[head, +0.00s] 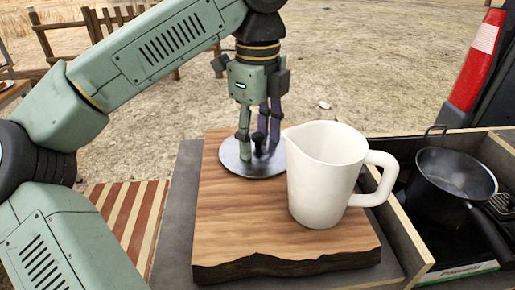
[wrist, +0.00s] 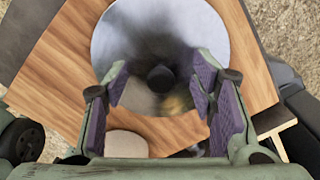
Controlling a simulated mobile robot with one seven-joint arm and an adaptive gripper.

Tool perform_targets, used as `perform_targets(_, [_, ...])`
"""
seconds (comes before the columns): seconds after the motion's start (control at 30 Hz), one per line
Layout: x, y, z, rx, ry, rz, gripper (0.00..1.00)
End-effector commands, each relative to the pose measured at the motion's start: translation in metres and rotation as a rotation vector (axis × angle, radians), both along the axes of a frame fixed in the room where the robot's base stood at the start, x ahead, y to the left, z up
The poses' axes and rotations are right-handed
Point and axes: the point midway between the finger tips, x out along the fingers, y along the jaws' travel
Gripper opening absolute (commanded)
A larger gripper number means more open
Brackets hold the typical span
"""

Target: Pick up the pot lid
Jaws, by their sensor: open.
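The pot lid (head: 236,160) is a round, shiny grey disc lying on the wooden board at its back left. In the wrist view the lid (wrist: 125,45) shows with a dark round knob (wrist: 160,78) at its middle. My gripper (head: 257,150) points down over the lid, its fingers at the knob. In the wrist view my gripper (wrist: 160,88) is open, with one purple-padded finger on each side of the knob and gaps between. The fingers partly hide the knob in the head view.
A white jug (head: 320,178) stands on the wooden board (head: 235,220), close to the right of the lid. A dark pot (head: 455,180) sits on a stove at the right, behind a wooden partition (head: 408,225). A striped mat (head: 130,215) lies at the left.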

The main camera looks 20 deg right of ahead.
Motion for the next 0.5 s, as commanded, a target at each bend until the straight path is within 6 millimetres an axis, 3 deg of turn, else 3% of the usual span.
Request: perform_targets(0.5, [-0.0006,0.0005,-0.0058,0.008,0.007,-0.002,0.05])
